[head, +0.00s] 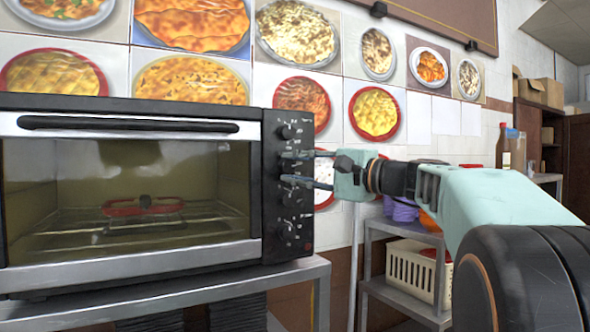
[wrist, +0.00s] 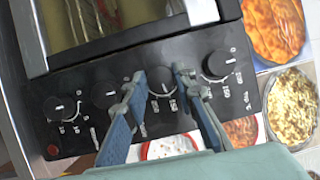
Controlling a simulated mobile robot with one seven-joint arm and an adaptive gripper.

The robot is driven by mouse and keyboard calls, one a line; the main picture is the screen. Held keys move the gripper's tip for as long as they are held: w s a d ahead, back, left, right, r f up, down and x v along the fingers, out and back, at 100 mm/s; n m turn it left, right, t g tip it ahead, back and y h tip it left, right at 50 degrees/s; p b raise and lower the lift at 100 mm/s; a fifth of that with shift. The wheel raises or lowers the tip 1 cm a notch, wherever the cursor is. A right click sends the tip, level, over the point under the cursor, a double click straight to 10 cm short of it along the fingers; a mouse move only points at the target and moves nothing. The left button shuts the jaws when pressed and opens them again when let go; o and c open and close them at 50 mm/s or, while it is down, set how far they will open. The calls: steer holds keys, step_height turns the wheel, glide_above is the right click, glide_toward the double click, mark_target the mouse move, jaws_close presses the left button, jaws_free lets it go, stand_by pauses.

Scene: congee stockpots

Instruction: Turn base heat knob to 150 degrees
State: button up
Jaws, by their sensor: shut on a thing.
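A black toaster oven control panel (head: 296,215) carries a column of round black knobs with white markings. My gripper (head: 285,167) reaches in from the right, with its two blue fingers at the second knob from the top. In the wrist view my gripper (wrist: 159,77) has one finger on each side of this second knob (wrist: 160,84) and is shut on it. The fingers hide part of its markings. The top knob (wrist: 218,65) and the lower knobs (wrist: 105,95) (wrist: 60,108) are free. The labels and the held knob's setting are too small to read.
The oven's glass door (head: 125,190) is closed, with a red-rimmed item on the rack inside. The oven stands on a metal table (head: 300,272). A metal shelf (head: 410,300) with a white basket (head: 412,270) stands to the right. Food pictures cover the wall behind.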

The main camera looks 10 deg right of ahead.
steer(key=o, duration=1.1)
steer(key=shift+o, duration=0.2)
steer(key=v, duration=1.2)
